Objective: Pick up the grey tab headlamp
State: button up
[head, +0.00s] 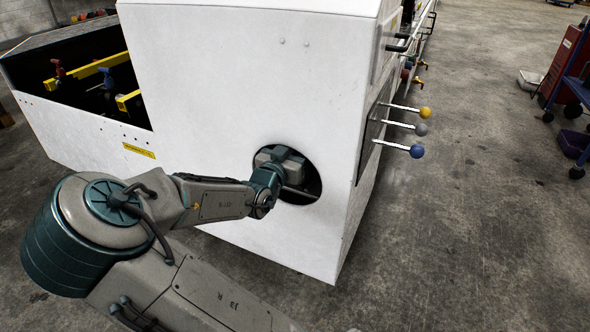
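My gripper (284,163) is at the round dark opening (312,178) in the white end panel of the belt loader (225,75). Its grey body covers much of the opening, and its fingers are hidden, so I cannot tell whether it is open or shut. I cannot make out the grey tab headlamp apart from my gripper; the inside of the opening is dark and mostly blocked. A thin light bar (302,192) shows low in the opening, beside the gripper.
Yellow (425,112), grey (421,129) and blue (417,151) knobbed levers stick out from the loader's right side. An open bay with yellow bars (85,73) lies at left. A red cabinet (568,65) and blue cart (580,88) stand far right. The floor between is clear.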

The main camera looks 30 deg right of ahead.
jog(key=shift+c, duration=0.3)
grip_shut()
jog(key=shift+r, duration=0.1)
